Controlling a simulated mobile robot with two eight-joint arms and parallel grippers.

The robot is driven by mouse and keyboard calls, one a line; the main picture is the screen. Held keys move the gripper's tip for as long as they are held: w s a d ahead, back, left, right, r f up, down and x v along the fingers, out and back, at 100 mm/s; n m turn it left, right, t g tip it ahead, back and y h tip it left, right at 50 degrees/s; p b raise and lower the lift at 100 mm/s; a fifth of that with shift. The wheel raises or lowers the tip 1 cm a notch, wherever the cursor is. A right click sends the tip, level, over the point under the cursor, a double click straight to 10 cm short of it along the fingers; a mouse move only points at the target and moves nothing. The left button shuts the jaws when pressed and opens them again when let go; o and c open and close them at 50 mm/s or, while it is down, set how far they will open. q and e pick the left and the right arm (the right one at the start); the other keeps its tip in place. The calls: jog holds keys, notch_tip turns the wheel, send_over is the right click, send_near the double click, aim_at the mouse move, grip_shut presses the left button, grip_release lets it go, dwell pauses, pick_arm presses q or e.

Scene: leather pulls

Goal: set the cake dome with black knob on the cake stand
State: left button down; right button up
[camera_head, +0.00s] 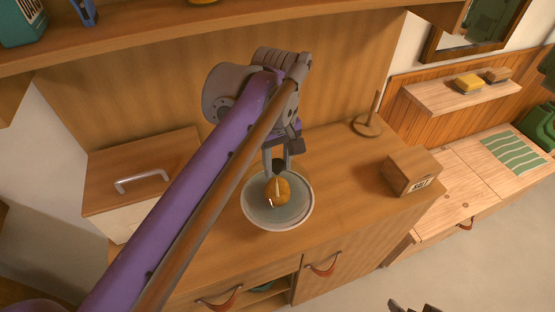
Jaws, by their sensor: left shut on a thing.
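My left gripper (277,158) reaches down over the counter, its two fingers shut on the black knob of the cake dome. The clear dome (297,190) is hard to make out against what lies under it. The pale round cake stand (256,222) is on the wooden counter, directly below the gripper. A golden-brown cake (279,196) shows in its middle, under the dome. I cannot tell whether the dome's rim touches the stand or hangs just above it. A small dark part of what looks like my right gripper (414,307) shows at the bottom edge, mostly cut off.
A wooden box with a label (410,173) stands right of the stand on the counter (340,205). A wooden upright holder (368,124) stands behind. A bread box with a metal handle (140,181) is at left. A shelf (170,38) runs above.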

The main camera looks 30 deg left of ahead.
pick_arm(q)
jog(key=shift+f, duration=0.1)
dwell(0.3)
jog(key=shift+f, duration=0.3)
pick_arm(e)
jog(key=shift+f, duration=0.15)
pick_arm(q)
jog(key=shift+c, duration=1.8)
grip_release()
jog(key=shift+r+p, duration=2.05)
jog(key=shift+r, duration=1.5)
pick_arm(e)
notch_tip(320, 180, up, 6)
jog(key=w, duration=0.2)
pick_arm(q)
jog(key=shift+s, duration=0.1)
